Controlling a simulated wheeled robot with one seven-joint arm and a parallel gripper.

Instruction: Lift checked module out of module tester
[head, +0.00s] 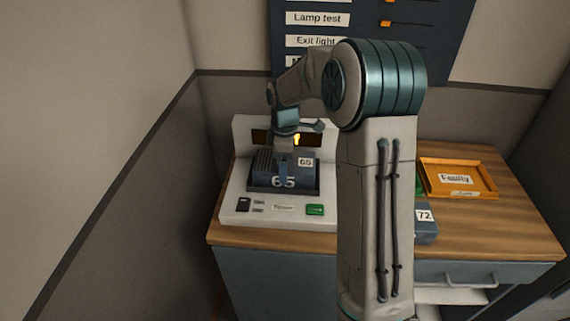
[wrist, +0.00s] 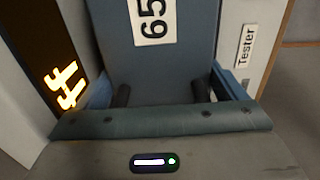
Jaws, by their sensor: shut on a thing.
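The blue-grey module marked 65 (head: 304,173) sits at the dark bay of the white module tester (head: 232,208). Whether its underside is clear of the bay cannot be told. My gripper (head: 283,158) comes down over the module from above and is shut on it. In the wrist view, the module's top with its white 65 label (wrist: 153,52) lies between the two dark fingers of my gripper (wrist: 161,93). The tester's yellow sign is lit on its dark display (wrist: 62,85). A green arrow button (head: 315,210) is on the tester's front.
The tester stands on a wooden counter (head: 500,225). Another module, marked 72 (head: 424,216), is partly hidden behind my arm. An orange Faulty tray (head: 475,191) lies at the right and looks empty. A dark wall panel with sliders (head: 440,35) hangs above.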

